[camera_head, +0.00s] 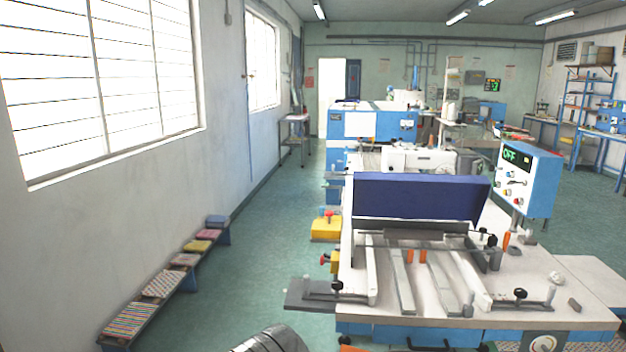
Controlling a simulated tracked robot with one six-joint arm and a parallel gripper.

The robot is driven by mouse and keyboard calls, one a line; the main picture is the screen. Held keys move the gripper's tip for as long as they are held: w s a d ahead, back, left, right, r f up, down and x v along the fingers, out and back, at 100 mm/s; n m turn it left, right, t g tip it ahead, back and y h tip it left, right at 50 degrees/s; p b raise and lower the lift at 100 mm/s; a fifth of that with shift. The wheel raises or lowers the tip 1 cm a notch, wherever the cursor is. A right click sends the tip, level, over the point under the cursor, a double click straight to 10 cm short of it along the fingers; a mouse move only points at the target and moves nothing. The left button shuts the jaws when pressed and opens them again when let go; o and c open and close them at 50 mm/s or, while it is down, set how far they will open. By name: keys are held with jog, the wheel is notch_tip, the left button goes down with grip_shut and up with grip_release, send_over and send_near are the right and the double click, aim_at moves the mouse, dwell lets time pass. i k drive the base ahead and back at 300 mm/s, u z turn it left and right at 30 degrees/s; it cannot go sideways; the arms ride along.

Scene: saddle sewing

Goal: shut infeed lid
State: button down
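The infeed lid (420,196) is a long dark blue panel on the near machine. It stands raised, roughly upright, at the back of the white infeed table (395,318). The infeed area in front of it lies uncovered, with metal guide rails (404,280) and orange-tipped parts in view. The lid's hinge cannot be made out clearly. My gripper is not in view. A dark grey rounded part at the bottom edge, left of the machine, may be part of my arm.
A control box (527,180) reading OFF stands at the machine's right. Small black knobs stick up along the table's front. A low bench (165,283) with stacks of coloured pieces runs along the left wall.

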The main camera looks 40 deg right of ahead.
aim_at(376, 194)
jog(key=z, duration=0.4)
jog(key=i, duration=0.8)
jog(key=z, duration=0.6)
jog(key=i, duration=1.15)
jog(key=z, duration=0.2)
